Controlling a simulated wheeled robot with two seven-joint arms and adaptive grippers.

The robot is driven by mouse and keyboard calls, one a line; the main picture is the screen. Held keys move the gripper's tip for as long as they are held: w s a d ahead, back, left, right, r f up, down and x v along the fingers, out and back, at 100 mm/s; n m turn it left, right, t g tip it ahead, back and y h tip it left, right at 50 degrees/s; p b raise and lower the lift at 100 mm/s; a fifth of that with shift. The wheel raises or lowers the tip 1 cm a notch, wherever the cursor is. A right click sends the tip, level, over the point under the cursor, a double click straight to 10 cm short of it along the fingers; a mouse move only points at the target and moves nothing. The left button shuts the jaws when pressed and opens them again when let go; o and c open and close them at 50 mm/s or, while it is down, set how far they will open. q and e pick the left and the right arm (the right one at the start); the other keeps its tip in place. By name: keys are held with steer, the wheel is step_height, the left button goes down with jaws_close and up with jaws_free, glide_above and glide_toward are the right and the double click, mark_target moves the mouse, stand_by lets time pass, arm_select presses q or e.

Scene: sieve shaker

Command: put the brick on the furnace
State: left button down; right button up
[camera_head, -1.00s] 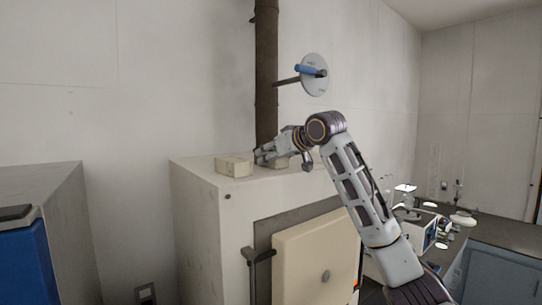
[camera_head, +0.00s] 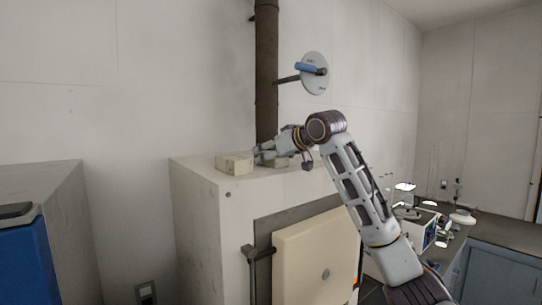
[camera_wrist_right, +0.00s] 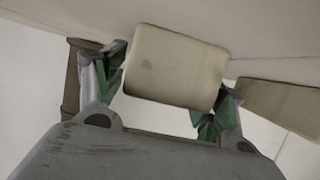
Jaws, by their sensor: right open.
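A pale cream brick (camera_head: 234,164) lies on the flat top of the white furnace (camera_head: 196,198), near its front left edge. My right gripper (camera_head: 257,153) is just to the right of this brick, pointing left, with its jaws open. In the right wrist view a pale brick (camera_wrist_right: 175,68) shows between the two spread green-padded fingers (camera_wrist_right: 165,95); I cannot tell whether they touch it. A second pale block (camera_head: 280,163) lies on the furnace top, partly hidden by my right gripper, and a block (camera_wrist_right: 280,103) shows at the right of the wrist view. My left gripper is not in view.
A dark vertical pipe (camera_head: 266,75) rises behind the furnace top, with a round plate (camera_head: 314,74) on a rod beside it. The furnace door (camera_head: 318,250) is at the front. A bench with lab equipment (camera_head: 425,225) stands at the right, a blue-fronted cabinet (camera_head: 25,262) at the left.

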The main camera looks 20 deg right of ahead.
steer(key=shift+r, duration=0.15)
steer(key=b+v, duration=0.3)
steer(key=v, duration=0.9)
stand_by(0.7)
